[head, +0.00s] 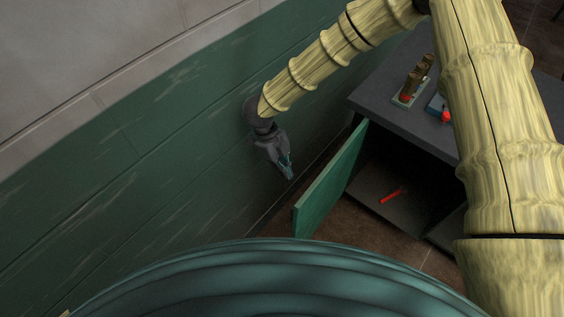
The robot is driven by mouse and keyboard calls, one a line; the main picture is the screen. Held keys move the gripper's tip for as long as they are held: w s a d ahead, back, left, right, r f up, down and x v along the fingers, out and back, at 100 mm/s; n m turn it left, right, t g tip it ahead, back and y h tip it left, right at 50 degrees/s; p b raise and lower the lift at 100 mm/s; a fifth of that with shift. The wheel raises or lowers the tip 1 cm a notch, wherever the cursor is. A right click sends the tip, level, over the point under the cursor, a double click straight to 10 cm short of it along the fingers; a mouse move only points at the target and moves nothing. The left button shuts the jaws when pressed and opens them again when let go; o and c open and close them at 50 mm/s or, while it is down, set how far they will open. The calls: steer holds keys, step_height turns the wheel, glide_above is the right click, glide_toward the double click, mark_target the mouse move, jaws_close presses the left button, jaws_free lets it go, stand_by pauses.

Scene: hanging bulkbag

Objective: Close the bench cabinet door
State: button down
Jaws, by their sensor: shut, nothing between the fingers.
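The bench cabinet is dark grey, with its top (385,112) at the right of the head view. Its green door (330,187) stands wide open, swung out toward the wall side. My gripper (289,176) is shut and empty. It hangs pointing down just left of the door, between the door and the green wall. A gap shows between the gripper and the door in the picture; I cannot tell their depth apart exactly. Part of the cabinet front and its right side are hidden behind my arm.
A red item (391,195) lies inside the open cabinet. On the top stand a small holder with brown pieces (413,85) and a blue item with a red part (437,107). The green and grey wall (150,150) runs close along the left. Brown floor (285,215) shows below.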

steer(key=s+d+f+p, duration=0.2)
steer(key=s+d+f, duration=0.1)
steer(key=d+f, duration=0.1)
steer(key=shift+d+f, duration=0.3)
steer(key=shift+d, duration=0.1)
steer(key=shift+s+d, duration=0.1)
steer(key=shift+s, duration=0.1)
